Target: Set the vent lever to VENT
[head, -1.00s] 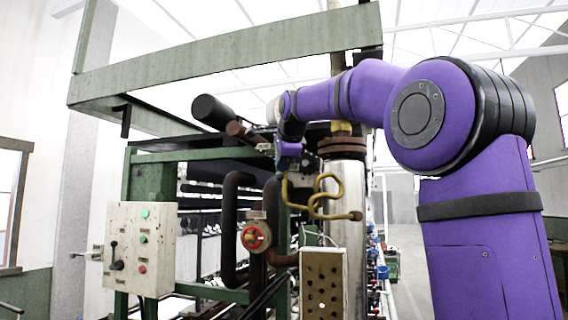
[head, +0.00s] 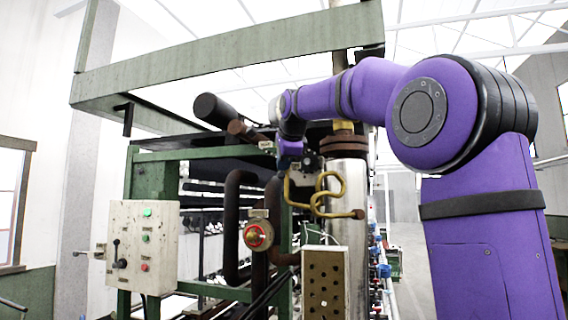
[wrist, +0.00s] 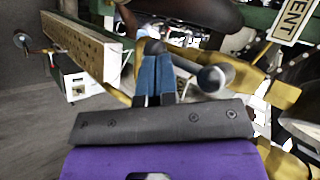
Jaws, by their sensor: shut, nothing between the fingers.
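The plate reading VENT (wrist: 294,18) is at the top right of the wrist view. A grey rod with a rounded end (wrist: 212,79) lies just right of my fingers there; I cannot tell for sure that it is the vent lever. My gripper (wrist: 153,50) has its blue fingers shut together with nothing between them. I cannot tell whether they touch the rod. In the head view my gripper (head: 285,164) is small, at the machine beside the yellow coiled pipe (head: 318,192). The lever is not clear there.
A control box (head: 142,245) with buttons and a black lever stands at the left. A red handwheel (head: 258,235) and dark pipes (head: 231,228) are below my gripper. A perforated box (head: 324,280) stands at the front. A green beam (head: 230,60) crosses above my arm.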

